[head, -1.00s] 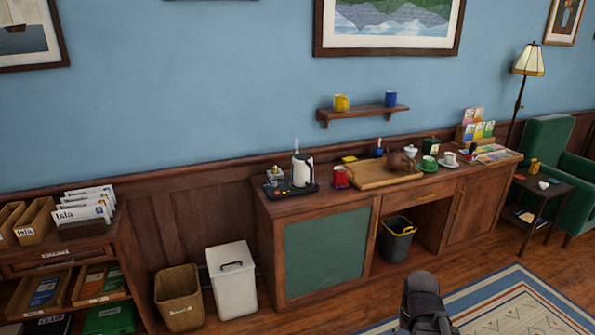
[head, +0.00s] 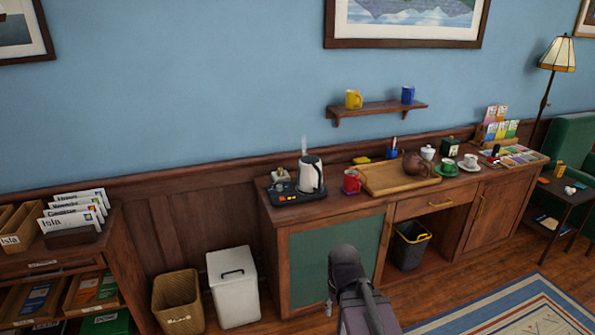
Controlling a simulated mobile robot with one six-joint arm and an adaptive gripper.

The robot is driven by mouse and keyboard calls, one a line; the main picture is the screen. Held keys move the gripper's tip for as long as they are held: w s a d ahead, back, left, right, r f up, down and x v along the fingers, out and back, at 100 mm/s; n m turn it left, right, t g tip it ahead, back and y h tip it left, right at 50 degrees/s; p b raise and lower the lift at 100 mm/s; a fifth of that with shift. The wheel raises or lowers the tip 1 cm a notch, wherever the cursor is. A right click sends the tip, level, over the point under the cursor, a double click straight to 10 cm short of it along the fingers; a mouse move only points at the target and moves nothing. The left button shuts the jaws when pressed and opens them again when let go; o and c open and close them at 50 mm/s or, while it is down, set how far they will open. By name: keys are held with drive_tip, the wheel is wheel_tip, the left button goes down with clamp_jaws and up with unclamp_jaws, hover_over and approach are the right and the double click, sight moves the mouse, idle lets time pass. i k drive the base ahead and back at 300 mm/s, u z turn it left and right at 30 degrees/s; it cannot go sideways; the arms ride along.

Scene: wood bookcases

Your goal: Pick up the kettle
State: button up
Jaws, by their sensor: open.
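The kettle (head: 309,174) is white with a dark handle. It stands upright on a black base with orange lights, near the left end of the wooden sideboard (head: 375,206). Wisps of pale steam show above it. A dark grey part of my arm rises at the bottom centre, in front of the sideboard's green panel and below the kettle, apart from it. My gripper's jaws cannot be made out in this view.
A red mug (head: 351,182) stands just right of the kettle, then a wooden tray (head: 378,187) with a brown teapot (head: 413,165). A wall shelf (head: 375,112) hangs above. A white bin (head: 234,292) and wicker basket (head: 178,302) stand on the floor left.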

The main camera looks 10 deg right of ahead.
sight(310, 177)
drive_tip(key=u, duration=0.1)
drive_tip(key=i, duration=1.15)
drive_tip(key=z, duration=0.25)
